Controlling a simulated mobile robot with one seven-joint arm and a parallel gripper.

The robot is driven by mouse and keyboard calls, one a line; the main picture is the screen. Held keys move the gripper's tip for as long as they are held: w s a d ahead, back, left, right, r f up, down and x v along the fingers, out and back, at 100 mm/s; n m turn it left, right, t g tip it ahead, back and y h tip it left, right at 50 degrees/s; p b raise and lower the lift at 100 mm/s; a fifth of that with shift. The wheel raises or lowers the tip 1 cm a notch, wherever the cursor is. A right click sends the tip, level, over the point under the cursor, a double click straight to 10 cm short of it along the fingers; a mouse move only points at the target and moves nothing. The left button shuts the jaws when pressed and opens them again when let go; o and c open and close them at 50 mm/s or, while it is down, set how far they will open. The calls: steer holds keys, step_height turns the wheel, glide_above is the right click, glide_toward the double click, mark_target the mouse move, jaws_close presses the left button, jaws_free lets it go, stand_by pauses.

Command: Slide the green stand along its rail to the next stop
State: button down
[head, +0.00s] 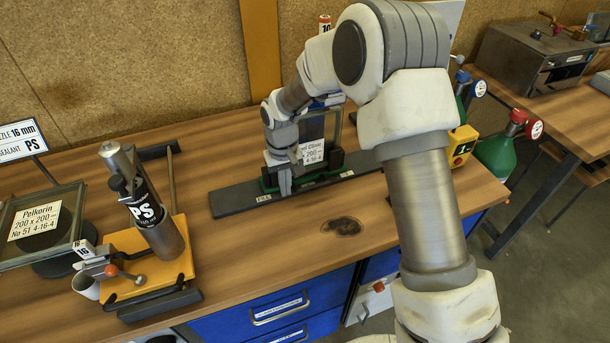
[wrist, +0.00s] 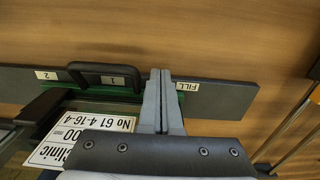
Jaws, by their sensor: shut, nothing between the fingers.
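The green stand (head: 266,184) sits on a dark rail (head: 234,201) on the bench and carries an upright glass unit with a white card (head: 313,150). In the wrist view its green edge (wrist: 138,97) and black arched handle (wrist: 105,70) show; the handle frames the label "1". The rail (wrist: 228,95) is marked "2", "1" and "FILL" from left to right there. My gripper (head: 285,188) is shut and empty. Its fingers (wrist: 161,74) point down over the rail between "1" and "FILL", by the stand's end. I cannot tell whether they touch it.
A yellow clamp stand (head: 180,262) with a PS cartridge (head: 147,208) stands to the left, beside a glass pane with a Pelkorin card (head: 35,221). A yellow box (head: 462,143) and green bottle (head: 497,155) are to the right. Bench in front of the rail is clear.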

mark_target(325, 182)
steer(key=shift+f+b, duration=1.05)
steer(key=shift+f, duration=0.6)
steer(key=shift+d, duration=0.1)
steer(key=shift+w+d+p, duration=0.1)
steer(key=shift+w+d, duration=0.85)
steer(key=shift+d, duration=1)
steer(key=shift+w+d+p, duration=0.1)
steer(key=shift+w+d, duration=0.85)
steer(key=shift+d, duration=0.95)
steer(key=shift+w+d+p, duration=0.1)
steer(key=shift+w+d, duration=0.85)
steer(key=shift+d, duration=1)
steer(key=shift+a, duration=0.15)
steer(key=shift+s+a, duration=0.5)
steer(key=shift+a, duration=0.35)
steer(key=shift+r+p, duration=1.9)
steer(key=shift+r, duration=1.75)
